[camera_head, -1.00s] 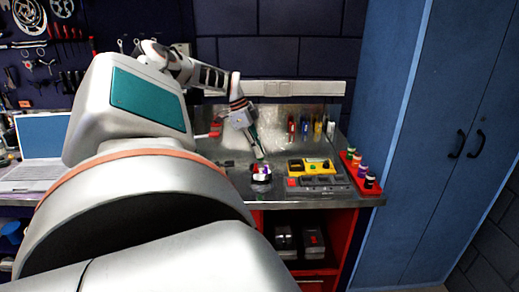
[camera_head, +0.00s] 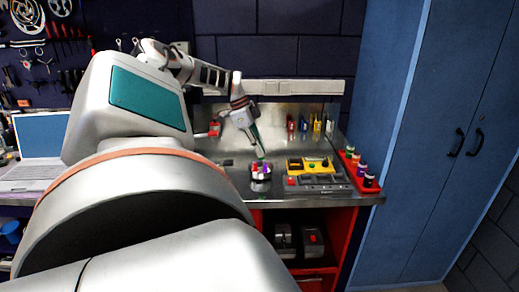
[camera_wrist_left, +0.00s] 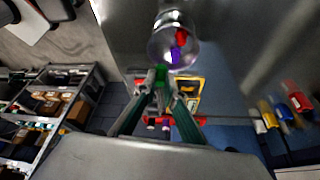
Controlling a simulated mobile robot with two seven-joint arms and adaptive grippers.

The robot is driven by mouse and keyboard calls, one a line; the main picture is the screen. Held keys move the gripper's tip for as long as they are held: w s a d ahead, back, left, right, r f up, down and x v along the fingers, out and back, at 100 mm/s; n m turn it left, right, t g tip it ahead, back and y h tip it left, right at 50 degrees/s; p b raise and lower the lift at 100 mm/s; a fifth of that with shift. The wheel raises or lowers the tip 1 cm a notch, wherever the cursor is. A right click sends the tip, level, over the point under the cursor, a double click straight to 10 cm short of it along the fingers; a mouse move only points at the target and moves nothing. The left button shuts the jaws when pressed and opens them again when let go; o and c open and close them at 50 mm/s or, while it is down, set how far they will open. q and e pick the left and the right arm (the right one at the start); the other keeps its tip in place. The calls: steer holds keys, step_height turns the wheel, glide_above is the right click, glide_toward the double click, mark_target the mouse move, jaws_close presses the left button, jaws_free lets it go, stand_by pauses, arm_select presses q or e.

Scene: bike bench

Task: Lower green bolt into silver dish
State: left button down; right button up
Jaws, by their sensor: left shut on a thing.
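The silver dish (camera_head: 261,184) stands on the metal bench top, with small coloured pieces in it. In the left wrist view the dish (camera_wrist_left: 155,48) shows a red bolt (camera_wrist_left: 182,38) and a purple bolt (camera_wrist_left: 176,55) inside. My left gripper (camera_head: 261,155) points down just above the dish. In the left wrist view my left gripper (camera_wrist_left: 161,82) is shut on the green bolt (camera_wrist_left: 161,74), which appears at the fingertips beside the near edge of the dish. The bolt's lower end is hard to make out. My right gripper is not in view.
A red rack (camera_head: 352,165) of small bottles stands at the bench's right end. Coloured items (camera_head: 304,126) line the back.

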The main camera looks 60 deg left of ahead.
arm_select(q)
steer(key=shift+f+b, duration=0.6)
steer(key=shift+f, duration=0.65)
steer(key=shift+f+b, duration=1.7)
steer(key=shift+f, duration=0.8)
stand_by(1.1)
steer(key=c, duration=2)
jaws_free()
steer(key=shift+c, duration=0.2)
steer(key=v, duration=1.2)
